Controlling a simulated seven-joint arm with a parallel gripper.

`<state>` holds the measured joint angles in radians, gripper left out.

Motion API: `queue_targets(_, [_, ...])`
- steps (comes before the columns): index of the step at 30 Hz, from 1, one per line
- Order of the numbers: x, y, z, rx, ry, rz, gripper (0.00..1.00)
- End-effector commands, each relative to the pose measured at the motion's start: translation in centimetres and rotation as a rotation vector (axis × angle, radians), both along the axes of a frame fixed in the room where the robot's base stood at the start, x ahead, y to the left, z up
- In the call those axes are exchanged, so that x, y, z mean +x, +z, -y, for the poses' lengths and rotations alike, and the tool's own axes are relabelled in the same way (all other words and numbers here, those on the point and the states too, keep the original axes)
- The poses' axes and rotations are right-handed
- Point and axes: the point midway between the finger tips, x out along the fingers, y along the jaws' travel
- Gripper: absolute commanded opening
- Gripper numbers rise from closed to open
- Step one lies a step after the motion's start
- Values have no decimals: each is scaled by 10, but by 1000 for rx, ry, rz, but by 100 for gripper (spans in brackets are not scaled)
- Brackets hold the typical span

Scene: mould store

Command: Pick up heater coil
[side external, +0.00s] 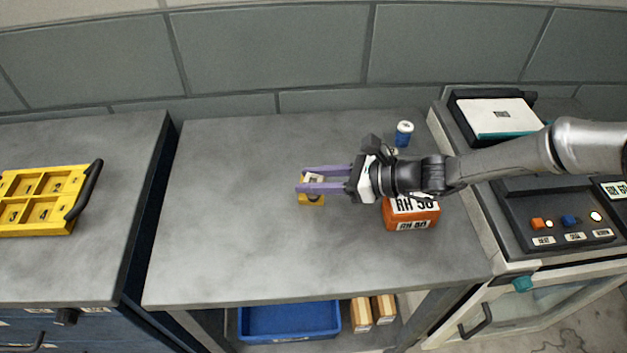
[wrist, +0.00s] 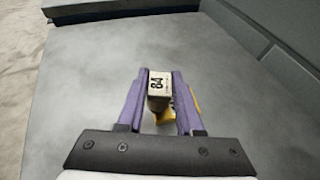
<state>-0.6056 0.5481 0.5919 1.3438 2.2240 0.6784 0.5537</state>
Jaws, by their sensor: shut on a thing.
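My gripper (side external: 303,180) reaches left over the grey bench with its two purple fingers shut on a small yellow piece (side external: 312,200) with a pale top. In the wrist view the piece (wrist: 158,84) has a pale label face marked 84 between the fingertips, with yellow below and to the right. I take it as the heater coil, but no coil shape is visible. The fingers hide part of it. I cannot tell whether it touches the bench.
An orange block (side external: 411,217) marked RH 50 sits below my wrist, and a blue-and-white can (side external: 404,134) stands behind it. A yellow tray (side external: 38,232) is on the left bench, past a gap. A control panel (side external: 550,247) stands right. The bench (side external: 240,240) is otherwise clear.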

Motion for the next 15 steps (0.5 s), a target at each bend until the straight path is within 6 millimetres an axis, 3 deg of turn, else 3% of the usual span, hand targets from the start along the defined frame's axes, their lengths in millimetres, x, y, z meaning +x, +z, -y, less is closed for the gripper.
queue_targets(8, [1,31,-1,4,0,6,0])
queue_targets(15, [-25,76,25,5,-1,7,0])
